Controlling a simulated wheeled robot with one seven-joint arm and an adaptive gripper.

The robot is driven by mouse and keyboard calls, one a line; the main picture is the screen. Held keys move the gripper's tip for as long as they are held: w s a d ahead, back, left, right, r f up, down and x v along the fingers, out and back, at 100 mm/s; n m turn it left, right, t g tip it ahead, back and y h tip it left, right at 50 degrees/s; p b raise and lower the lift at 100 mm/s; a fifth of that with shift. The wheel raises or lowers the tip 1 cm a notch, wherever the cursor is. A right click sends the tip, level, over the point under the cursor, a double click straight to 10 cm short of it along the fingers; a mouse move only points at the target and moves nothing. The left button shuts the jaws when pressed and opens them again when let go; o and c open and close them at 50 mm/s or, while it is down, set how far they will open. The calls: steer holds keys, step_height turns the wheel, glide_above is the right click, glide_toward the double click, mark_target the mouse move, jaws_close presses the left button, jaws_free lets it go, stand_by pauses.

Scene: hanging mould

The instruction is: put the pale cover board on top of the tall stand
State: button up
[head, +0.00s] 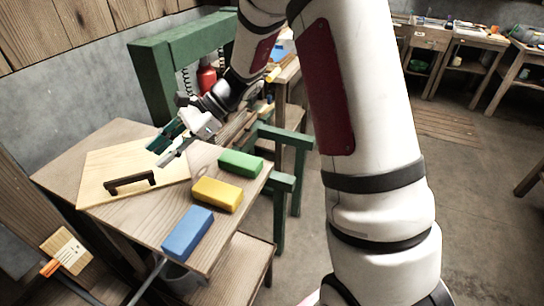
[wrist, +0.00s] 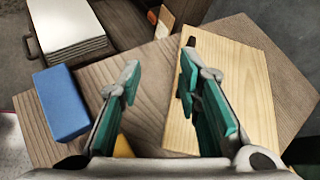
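The pale cover board (head: 105,190) lies flat on a brown wooden table and carries a dark bar handle (head: 130,182). In the wrist view the board (wrist: 245,80) fills the right half, its handle mostly hidden behind the right finger. My gripper (head: 166,151) is above the board's far right part, near its edge, with nothing between its fingers. In the wrist view its green-padded fingers (wrist: 160,85) stand well apart. I cannot tell for certain which piece is the tall stand; a tall green frame (head: 152,85) stands behind the table.
Green (head: 240,163), yellow (head: 217,194) and blue (head: 187,232) blocks lie along the table's right side. A red bottle-like object (head: 207,79) is behind my gripper. A pale stack (wrist: 68,28) shows beyond the table. Open floor (head: 480,190) lies to the right.

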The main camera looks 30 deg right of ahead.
steer(key=s+d+r+n+h, duration=0.3)
steer(key=s+r+n+h, duration=0.35)
steer(key=s, duration=0.75)
steer(key=s+d+r+n+t+h, duration=0.2)
steer(key=s+d+n, duration=0.2)
steer(key=s+n, duration=0.1)
steer(key=s+d+r+n+t+h, duration=0.1)
steer(key=s+d+r+n+h, duration=0.2)
steer(key=s+d+n, duration=0.2)
steer(key=shift+s+d+r+t, duration=0.15)
steer(key=shift+s+d+t, duration=0.2)
steer(key=shift+s, duration=1.25)
steer(key=shift+a, duration=0.15)
